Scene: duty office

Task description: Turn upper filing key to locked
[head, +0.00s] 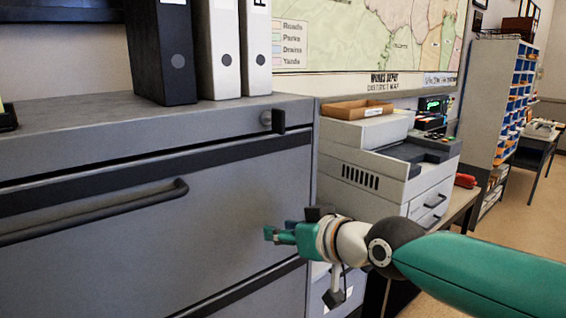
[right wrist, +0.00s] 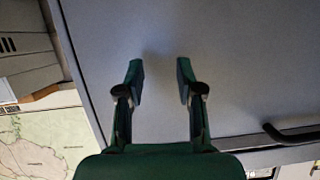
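The upper filing key (head: 278,119) is a small dark tab in a round lock (head: 266,118) at the top right corner of the grey filing cabinet (head: 150,240). It looks upright in the head view; I cannot make it out in the right wrist view. My right gripper (head: 269,234), green, is in front of the upper drawer's face, well below the key. In the right wrist view its two fingers (right wrist: 160,78) stand apart with nothing between them, facing the plain grey drawer front. My left gripper is not in view.
The drawer's dark bar handle (head: 95,212) sticks out to the left of my right gripper. Binders (head: 228,48) stand on the cabinet top. A grey printer (head: 380,165) with a cardboard tray (head: 357,109) on it stands right of the cabinet, near my right arm.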

